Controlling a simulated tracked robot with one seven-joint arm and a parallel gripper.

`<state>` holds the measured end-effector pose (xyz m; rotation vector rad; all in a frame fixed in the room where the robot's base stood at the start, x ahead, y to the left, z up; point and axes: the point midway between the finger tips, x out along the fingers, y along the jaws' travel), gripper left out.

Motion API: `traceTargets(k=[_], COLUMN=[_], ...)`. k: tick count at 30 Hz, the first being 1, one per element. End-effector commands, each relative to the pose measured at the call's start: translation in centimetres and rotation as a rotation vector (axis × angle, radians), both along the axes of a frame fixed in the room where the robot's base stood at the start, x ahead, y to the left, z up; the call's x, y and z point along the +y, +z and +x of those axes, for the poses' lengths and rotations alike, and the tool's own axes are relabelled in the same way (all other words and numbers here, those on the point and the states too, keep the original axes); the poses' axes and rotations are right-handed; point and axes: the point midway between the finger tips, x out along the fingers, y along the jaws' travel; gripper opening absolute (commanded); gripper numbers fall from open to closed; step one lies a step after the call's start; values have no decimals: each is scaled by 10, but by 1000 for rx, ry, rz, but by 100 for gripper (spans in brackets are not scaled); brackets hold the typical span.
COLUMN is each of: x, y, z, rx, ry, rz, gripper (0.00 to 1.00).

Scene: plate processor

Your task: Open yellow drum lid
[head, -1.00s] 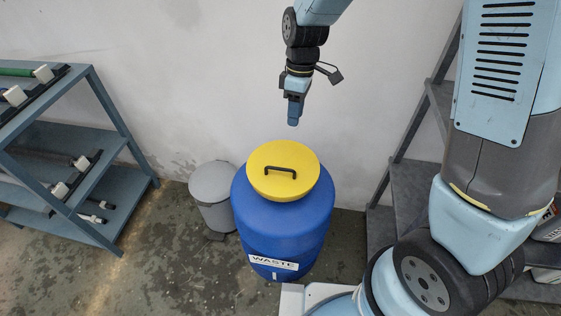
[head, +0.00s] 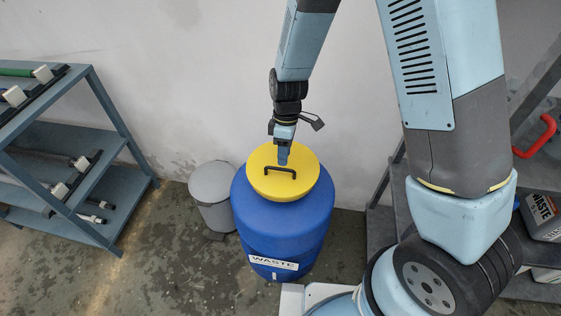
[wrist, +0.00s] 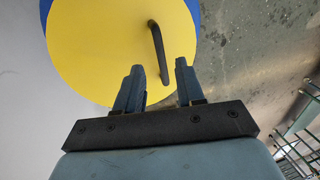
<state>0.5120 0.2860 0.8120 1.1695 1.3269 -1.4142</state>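The yellow lid (head: 270,185) lies flat on top of the blue drum (head: 283,225), which carries a "WASTE" label. A dark bar handle (head: 281,170) stands up on the lid. My gripper (head: 283,159) points down just above the far part of the lid, close to the handle. The yellow lid (wrist: 100,40) fills much of that view.
A grey bin (head: 211,190) stands left of the drum. A blue-grey shelf (head: 113,185) with several items is at the left. Another dark shelf (head: 382,210) with a waste container (head: 541,214) is at the right. A wall is close behind the drum.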

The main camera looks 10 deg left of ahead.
Motion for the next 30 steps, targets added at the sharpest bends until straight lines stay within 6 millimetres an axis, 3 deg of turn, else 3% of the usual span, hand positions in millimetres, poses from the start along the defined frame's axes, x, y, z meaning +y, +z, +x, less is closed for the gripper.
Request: traceTargets(k=[9, 21, 30], x=[1, 1, 1], y=[-32, -37, -36], z=[-7, -8, -8], rx=[1, -1, -1], ry=[-1, 0, 0], rz=[0, 0, 0], gripper=[38, 37, 8])
